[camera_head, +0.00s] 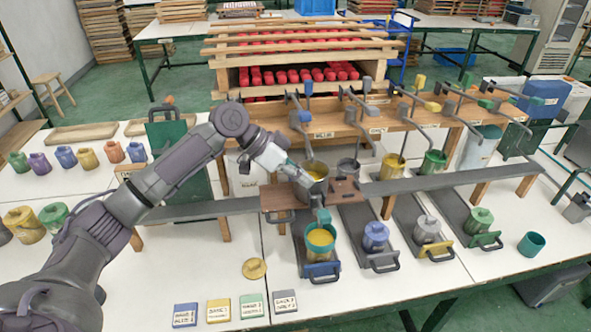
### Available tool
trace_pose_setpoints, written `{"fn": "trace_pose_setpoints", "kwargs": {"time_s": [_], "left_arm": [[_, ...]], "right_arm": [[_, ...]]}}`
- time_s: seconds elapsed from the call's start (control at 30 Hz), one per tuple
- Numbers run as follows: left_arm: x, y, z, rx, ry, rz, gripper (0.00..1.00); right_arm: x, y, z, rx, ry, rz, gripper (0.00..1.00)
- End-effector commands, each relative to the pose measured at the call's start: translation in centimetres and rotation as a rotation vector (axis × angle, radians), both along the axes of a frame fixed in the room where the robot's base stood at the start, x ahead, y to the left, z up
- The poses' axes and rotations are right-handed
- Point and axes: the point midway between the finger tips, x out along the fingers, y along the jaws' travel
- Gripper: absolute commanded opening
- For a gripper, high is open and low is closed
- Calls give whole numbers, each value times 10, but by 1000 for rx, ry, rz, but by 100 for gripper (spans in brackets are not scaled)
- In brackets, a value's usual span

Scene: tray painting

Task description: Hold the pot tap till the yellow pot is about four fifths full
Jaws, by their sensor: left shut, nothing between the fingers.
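A teal pot (318,254) with yellow paint (320,238) in it stands on a dark slide tray below the brown board, in front of my left gripper. A small teal tap part (323,215) is just above this pot. The exact paint level and any stream are too small to make out. A larger vessel with yellow paint (315,168) is behind the gripper, partly hidden. My right gripper is not in view.
A yellow lid (254,268) and several labelled tiles (219,310) lie at the front. Lever arms rise from the wooden rack behind.

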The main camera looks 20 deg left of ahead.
Motion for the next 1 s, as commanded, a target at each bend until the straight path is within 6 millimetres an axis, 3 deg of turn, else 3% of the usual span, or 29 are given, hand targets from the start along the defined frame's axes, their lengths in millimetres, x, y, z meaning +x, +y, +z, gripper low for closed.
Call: {"fn": "trace_pose_setpoints", "kwargs": {"time_s": [0.23,0.5,1.0], "left_arm": [[14,-37,-34,-2,3,-2,0],[8,-39,-69,0,2,0,0],[6,-40,-77,9,-10,0,0]], "right_arm": [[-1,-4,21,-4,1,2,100],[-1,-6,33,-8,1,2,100],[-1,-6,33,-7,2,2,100]]}}
